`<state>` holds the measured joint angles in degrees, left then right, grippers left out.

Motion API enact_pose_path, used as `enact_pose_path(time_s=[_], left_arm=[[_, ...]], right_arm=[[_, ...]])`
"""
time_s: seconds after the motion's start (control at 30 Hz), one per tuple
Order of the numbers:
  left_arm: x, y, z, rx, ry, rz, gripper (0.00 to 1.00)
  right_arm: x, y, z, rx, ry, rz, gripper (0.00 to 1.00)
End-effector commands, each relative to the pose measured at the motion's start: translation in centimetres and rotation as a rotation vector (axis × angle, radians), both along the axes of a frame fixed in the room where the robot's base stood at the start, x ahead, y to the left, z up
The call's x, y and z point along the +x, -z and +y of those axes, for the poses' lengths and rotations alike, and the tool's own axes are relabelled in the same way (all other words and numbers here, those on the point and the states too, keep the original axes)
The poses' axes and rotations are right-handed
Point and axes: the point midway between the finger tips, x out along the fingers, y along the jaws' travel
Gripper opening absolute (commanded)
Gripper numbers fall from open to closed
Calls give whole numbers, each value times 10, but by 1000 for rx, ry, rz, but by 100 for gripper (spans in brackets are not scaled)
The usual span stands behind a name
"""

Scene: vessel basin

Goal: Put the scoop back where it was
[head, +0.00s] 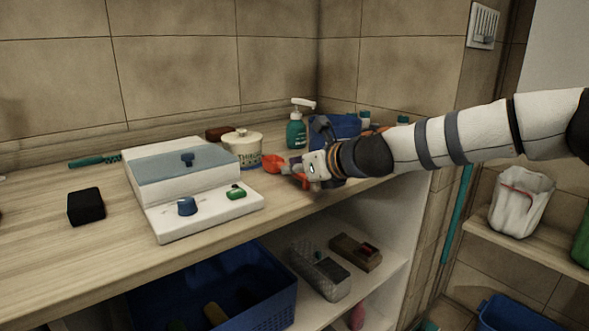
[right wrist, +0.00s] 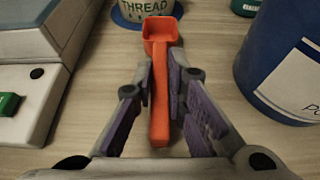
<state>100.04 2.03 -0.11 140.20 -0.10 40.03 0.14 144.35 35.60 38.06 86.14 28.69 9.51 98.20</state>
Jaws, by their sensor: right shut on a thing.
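The orange-red scoop (head: 273,164) is held by my right gripper (head: 300,172) over the wooden counter, in front of the white THREAD tub. In the right wrist view the scoop (right wrist: 161,70) lies lengthwise between the two purple-padded fingers, bowl pointing away toward the tub. My right gripper (right wrist: 161,80) is shut on its handle. It cannot be told whether the scoop touches the counter. My left gripper is not in view.
The THREAD tub (head: 243,152) stands just beyond the scoop. A blue container (head: 340,125) stands behind my right gripper, with a teal pump bottle (head: 296,130) nearby. A white-and-grey device (head: 185,172) stands left. Bare counter (head: 290,200) lies in front.

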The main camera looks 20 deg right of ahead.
Motion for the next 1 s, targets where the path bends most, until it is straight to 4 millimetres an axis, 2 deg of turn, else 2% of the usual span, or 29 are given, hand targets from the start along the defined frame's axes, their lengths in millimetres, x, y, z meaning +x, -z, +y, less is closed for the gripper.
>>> enact_pose_path(time_s=[0.07, 0.1, 0.17, 0.43, 0.57, 0.83, 1.0], left_arm=[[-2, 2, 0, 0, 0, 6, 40], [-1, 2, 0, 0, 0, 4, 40], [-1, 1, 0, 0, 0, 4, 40], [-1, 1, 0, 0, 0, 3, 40], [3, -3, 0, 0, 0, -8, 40], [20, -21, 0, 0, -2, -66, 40], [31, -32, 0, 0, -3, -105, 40]], right_arm=[[0, 6, 0, 1, 1, 5, 0], [0, 4, 0, 1, 1, 3, 22], [0, 4, 0, 1, 1, 3, 33], [0, 3, 0, 0, 0, 2, 33], [-5, -6, -2, 2, 0, -2, 33], [-60, -38, -22, 5, 1, -9, 33], [-90, -51, -33, 1, 1, -9, 33]])
